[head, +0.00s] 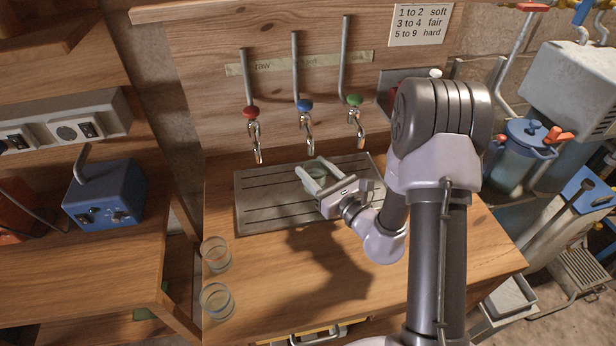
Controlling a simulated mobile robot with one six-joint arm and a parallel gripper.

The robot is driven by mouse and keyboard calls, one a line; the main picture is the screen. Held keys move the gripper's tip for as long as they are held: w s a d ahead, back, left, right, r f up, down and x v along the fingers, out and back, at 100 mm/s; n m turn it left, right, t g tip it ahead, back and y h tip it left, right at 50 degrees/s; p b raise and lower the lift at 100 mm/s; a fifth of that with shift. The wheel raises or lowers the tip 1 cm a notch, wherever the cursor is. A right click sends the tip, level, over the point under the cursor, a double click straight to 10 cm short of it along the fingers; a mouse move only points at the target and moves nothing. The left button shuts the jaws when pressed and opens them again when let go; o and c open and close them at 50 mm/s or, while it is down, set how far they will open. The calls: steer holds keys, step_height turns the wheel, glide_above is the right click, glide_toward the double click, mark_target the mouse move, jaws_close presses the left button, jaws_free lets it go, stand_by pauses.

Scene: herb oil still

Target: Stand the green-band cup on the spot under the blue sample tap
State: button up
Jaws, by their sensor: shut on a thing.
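My gripper (313,172) is shut on a small clear cup (317,170) with a greenish tint, which I take for the green-band cup. The fingers and gripper body hide much of it. The cup is low over the grey slotted drip tray (252,216), just below and slightly right of the blue sample tap's spout in the head view. I cannot tell whether its base touches the tray. The blue sample tap (304,106) hangs from the middle pipe. The spot under it is not clearly visible, with the gripper and cup over that area.
A red tap (251,112) is left of the blue one, a green tap (355,100) right. Two clear cups (216,254) (217,300) stand at the bench's left edge. The wooden bench (270,290) front is clear. A blue box (104,194) stands on the left shelf.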

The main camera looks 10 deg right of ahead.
mark_target(310, 170)
steer(key=w, duration=0.4)
steer(key=shift+a+f+b, duration=0.1)
steer(key=shift+f+b, duration=1.3)
steer(key=shift+f, duration=0.65)
steer(key=o, duration=1.5)
